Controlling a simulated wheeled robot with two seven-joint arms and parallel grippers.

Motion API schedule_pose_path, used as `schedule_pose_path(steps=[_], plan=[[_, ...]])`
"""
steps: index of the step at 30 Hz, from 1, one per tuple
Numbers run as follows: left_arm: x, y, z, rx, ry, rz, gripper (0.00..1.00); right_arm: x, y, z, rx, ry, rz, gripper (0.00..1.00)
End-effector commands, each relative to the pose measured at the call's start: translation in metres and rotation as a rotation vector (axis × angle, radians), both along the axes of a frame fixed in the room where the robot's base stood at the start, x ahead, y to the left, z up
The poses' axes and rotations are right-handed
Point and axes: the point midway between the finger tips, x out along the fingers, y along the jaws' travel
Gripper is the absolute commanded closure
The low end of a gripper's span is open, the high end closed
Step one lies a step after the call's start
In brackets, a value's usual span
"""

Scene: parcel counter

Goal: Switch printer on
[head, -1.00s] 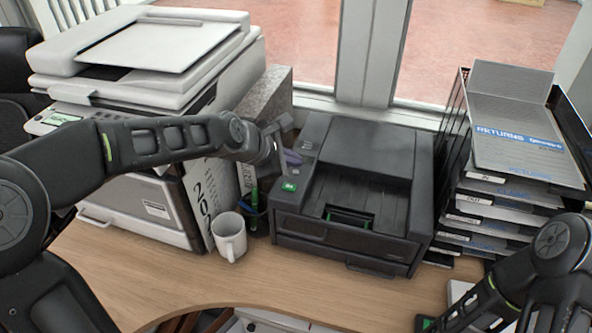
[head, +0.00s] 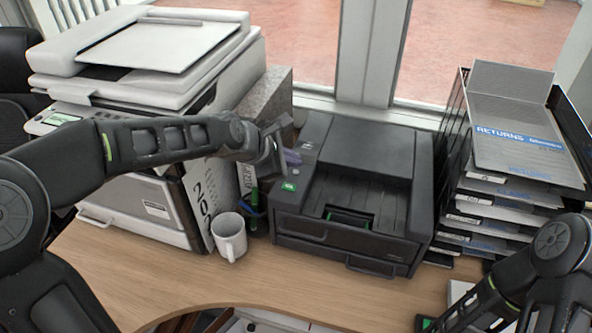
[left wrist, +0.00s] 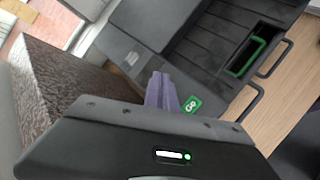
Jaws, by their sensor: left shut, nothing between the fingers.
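The black printer (head: 352,200) stands on the counter in the middle of the head view. A small green-lit panel (head: 289,186) is at its front left corner; in the left wrist view the green panel (left wrist: 192,105) reads "Go". My left gripper (head: 291,157) is shut and empty at the printer's left edge, its purple fingertips just behind the panel. In the left wrist view the fingers (left wrist: 162,92) point at the printer's top beside the panel; whether they touch it I cannot tell. My right arm shows at the lower right, its gripper out of sight.
A large white copier (head: 150,100) stands to the left. A white mug (head: 229,238) and a pen holder (head: 256,217) stand between it and the printer. A stack of paper trays (head: 495,215) is close on the right. The counter front (head: 290,285) is clear.

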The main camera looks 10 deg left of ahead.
Motion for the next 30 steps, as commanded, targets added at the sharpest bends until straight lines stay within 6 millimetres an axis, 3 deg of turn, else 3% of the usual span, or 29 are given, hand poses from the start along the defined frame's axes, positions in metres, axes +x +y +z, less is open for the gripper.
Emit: schedule_pose_path(steps=[30], plan=[[0.0,0.0,-0.01,0.0,0.0,0.0,1.0,0.0,0.0,-0.005,0.0,0.0,0.0,0.64]])
